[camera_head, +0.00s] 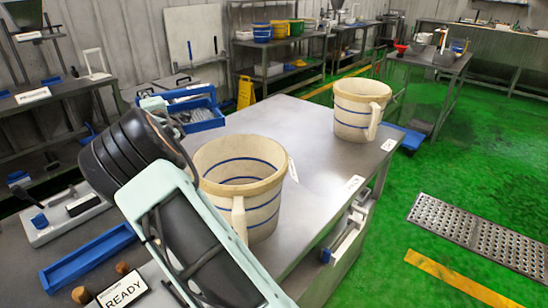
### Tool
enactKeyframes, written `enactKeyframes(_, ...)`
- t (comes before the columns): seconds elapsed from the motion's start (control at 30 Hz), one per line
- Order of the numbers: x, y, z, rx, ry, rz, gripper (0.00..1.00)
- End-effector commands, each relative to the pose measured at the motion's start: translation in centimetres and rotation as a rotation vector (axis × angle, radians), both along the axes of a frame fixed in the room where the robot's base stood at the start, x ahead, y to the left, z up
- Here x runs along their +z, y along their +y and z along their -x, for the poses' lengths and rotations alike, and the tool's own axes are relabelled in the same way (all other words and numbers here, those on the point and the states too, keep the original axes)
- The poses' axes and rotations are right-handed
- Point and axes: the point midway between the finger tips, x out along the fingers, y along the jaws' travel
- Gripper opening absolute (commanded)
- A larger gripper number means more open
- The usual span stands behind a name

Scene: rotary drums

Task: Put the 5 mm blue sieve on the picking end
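I cannot pick out for certain a 5 mm blue sieve. Two cream vessels with blue bands and side handles stand upright on the steel bench (310,150): a near one (262,212), partly hidden by my arm, and a far one (352,105). No size mark is readable on either. Small white labels sit along the bench's right edge, one near the middle (354,183) and one farther back (389,144); their text is too small to read, so I cannot tell which end is the picking end. My arm crosses the lower left; its gripper fingers do not show.
A blue tray with tools (205,122) sits behind the near vessel. A long blue tray (88,258), a white device (62,215) and a READY sign (124,289) are at left. The bench middle is clear. Green floor with a metal grating (480,232) lies right.

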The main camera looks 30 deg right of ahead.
Motion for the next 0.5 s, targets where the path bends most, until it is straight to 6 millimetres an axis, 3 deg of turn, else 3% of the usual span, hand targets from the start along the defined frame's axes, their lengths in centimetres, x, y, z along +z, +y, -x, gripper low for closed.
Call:
enactKeyframes(0.03,-1.3,0.0,0.0,0.001,-0.006,0.001,0.00)
enactKeyframes(0.2,-3.4,0.0,0.0,0.001,-0.006,0.001,0.00)
enactKeyframes(0.5,-5.0,0.0,0.0,0.001,-0.006,0.001,0.00)
